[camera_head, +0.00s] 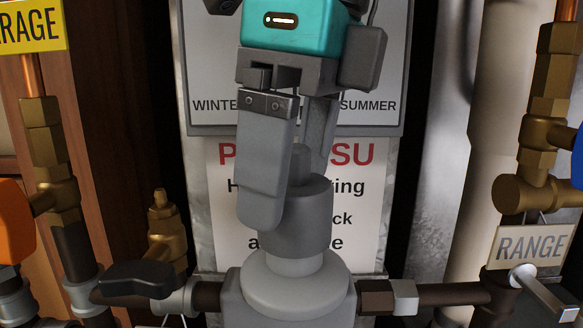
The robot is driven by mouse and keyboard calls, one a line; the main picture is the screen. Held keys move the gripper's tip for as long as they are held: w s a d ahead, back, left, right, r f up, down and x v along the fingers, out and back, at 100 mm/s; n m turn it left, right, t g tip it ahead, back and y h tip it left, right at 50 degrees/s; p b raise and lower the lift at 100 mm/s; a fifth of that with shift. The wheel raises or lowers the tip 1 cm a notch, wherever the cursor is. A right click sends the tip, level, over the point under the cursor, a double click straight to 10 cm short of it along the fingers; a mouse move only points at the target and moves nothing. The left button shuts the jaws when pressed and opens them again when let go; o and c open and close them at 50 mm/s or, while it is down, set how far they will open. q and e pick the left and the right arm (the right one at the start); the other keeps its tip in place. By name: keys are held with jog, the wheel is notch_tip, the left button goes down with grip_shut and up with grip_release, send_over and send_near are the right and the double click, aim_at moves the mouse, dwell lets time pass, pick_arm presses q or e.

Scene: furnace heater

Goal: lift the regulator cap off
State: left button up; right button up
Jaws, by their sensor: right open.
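The regulator cap (303,212) is a grey stepped cylinder with a narrower top. It stands upright on the round grey regulator body (295,287) in the lower middle of the head view. My right gripper (289,190) comes down from above, with a teal housing and grey fingers. It is open. One finger is in front of the cap's left side and hides part of it. The other finger is at the cap's back right, its lower end hidden. The cap's narrow top lies between the fingers; I cannot tell whether either finger touches it. My left gripper is not in view.
A sign panel (368,152) stands behind the cap. Pipes run left and right from the regulator body. A brass valve with a black lever (136,279) is at left. An orange handle (14,222) is at the left edge. A RANGE tag (531,246) hangs at right.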

jog(key=shift+f, duration=0.4)
jog(key=c, duration=1.2)
jog(key=shift+r, duration=1.5)
jog(key=shift+r, duration=0.25)
jog(key=shift+r, duration=0.65)
jog(key=shift+r, duration=2.05)
